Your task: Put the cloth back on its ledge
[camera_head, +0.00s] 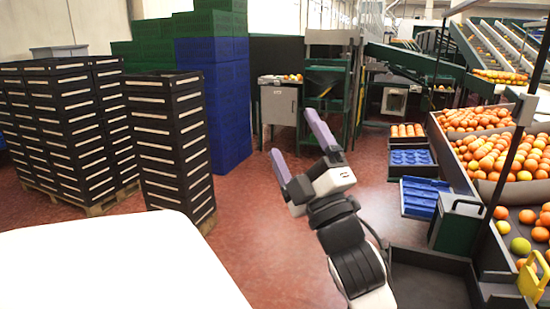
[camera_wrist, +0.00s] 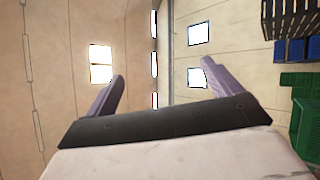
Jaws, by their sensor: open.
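My gripper (camera_head: 298,150) is raised over the red floor in the head view, its two purple fingers spread apart with nothing between them. In the wrist view my gripper (camera_wrist: 163,82) is open and empty and faces a pale wall with bright windows. I cannot make out a cloth for certain in either view. A yellow item (camera_head: 530,284) sits at the lower right edge of the head view, by the orange bins. I cannot tell which edge is the cloth's ledge.
Black crate stacks (camera_head: 170,145) stand at the left, with blue crates (camera_head: 215,115) behind them. Oranges (camera_head: 500,150) fill sloped bins at the right. A blue tray (camera_head: 424,197) and a green box (camera_head: 456,224) stand beside them. The floor (camera_head: 262,235) left of my arm is clear.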

